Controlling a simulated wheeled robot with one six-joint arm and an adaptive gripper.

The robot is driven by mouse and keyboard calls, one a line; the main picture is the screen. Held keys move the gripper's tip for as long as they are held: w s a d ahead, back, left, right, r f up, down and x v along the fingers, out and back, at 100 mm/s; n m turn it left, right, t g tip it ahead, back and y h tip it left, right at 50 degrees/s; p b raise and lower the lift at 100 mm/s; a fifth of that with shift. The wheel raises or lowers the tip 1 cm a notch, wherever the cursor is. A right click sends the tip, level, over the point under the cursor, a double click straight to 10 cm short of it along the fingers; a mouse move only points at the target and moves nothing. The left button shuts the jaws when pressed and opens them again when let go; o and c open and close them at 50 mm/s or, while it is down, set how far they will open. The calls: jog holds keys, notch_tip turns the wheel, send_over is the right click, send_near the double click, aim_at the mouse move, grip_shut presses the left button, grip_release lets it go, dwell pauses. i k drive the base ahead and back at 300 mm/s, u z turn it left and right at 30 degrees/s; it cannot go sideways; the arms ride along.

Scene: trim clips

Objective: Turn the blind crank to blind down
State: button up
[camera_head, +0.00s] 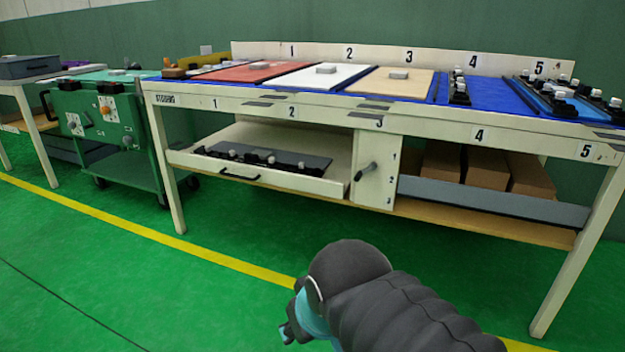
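A small dark crank handle (366,171) sits on a cream panel (387,155) under the workbench, right of the open drawer. It slants, its upper end to the right. The numbers 1, 2 and 3 run down the panel's right edge. I cannot tell for sure which part is the blind; a blue-grey strip (490,202) spans the low front of the bay right of the crank, with brown boxes showing above it. My gripper (292,331) is at the bottom centre, below and left of the crank and apart from it. My dark arm hides much of it, and its fingers are unclear.
The workbench (350,108) carries coloured panels and clips in numbered bays. A drawer (265,174) with a dark tray (262,158) is pulled out left of the crank. A green cart (110,125) stands at the left. The green floor before the bench is clear, crossed by a yellow line.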

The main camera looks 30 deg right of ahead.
aim_at(372, 166)
jog(key=u, duration=1.45)
jog(key=k, duration=0.9)
jog(key=z, duration=1.85)
